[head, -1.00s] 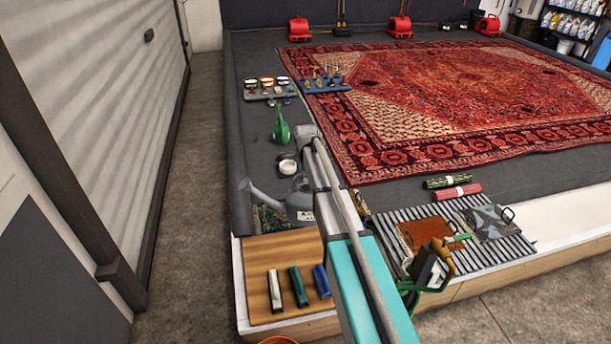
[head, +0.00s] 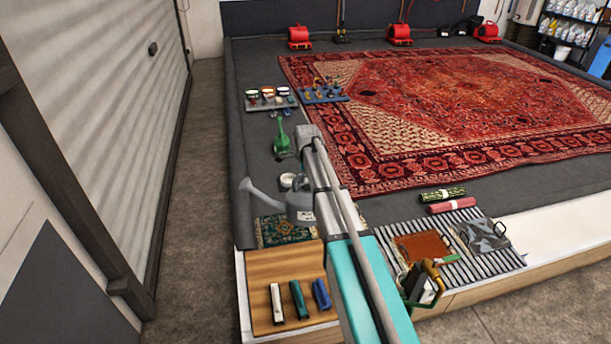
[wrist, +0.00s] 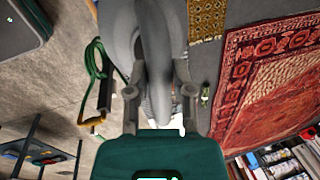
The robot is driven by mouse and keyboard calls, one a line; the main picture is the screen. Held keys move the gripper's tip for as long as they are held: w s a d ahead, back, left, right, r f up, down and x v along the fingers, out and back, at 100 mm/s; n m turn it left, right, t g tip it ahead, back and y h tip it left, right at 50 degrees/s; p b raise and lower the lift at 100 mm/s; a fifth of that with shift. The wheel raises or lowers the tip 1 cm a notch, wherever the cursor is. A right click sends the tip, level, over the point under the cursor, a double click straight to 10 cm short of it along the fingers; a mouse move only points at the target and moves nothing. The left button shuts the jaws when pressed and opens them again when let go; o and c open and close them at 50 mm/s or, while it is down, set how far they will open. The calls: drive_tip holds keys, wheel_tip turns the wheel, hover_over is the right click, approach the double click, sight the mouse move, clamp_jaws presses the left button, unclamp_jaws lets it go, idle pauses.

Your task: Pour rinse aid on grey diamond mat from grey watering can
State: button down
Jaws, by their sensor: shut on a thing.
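The grey watering can (head: 297,199) is held left of my arm in the head view, its long spout pointing left. My gripper (wrist: 160,92) is shut on the can's handle in the wrist view, where the grey can (wrist: 122,30) fills the top middle. In the head view my arm hides the gripper and part of the can. The can appears roughly level; no liquid shows. The grey diamond mat (head: 482,236) lies at the right end of the slatted rack (head: 455,262), apart from the can.
An orange-brown mat (head: 420,247) lies beside the grey one. Rolled rugs (head: 452,206) lie behind the rack. A small green patterned mat (head: 283,231) and a wooden board (head: 262,268) with several brushes are at left. A green sprayer (head: 282,140) stands further back.

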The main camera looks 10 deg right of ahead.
drive_tip(key=shift+r+p, duration=3.65)
drive_tip(key=shift+r, duration=0.45)
drive_tip(key=shift+a, duration=0.1)
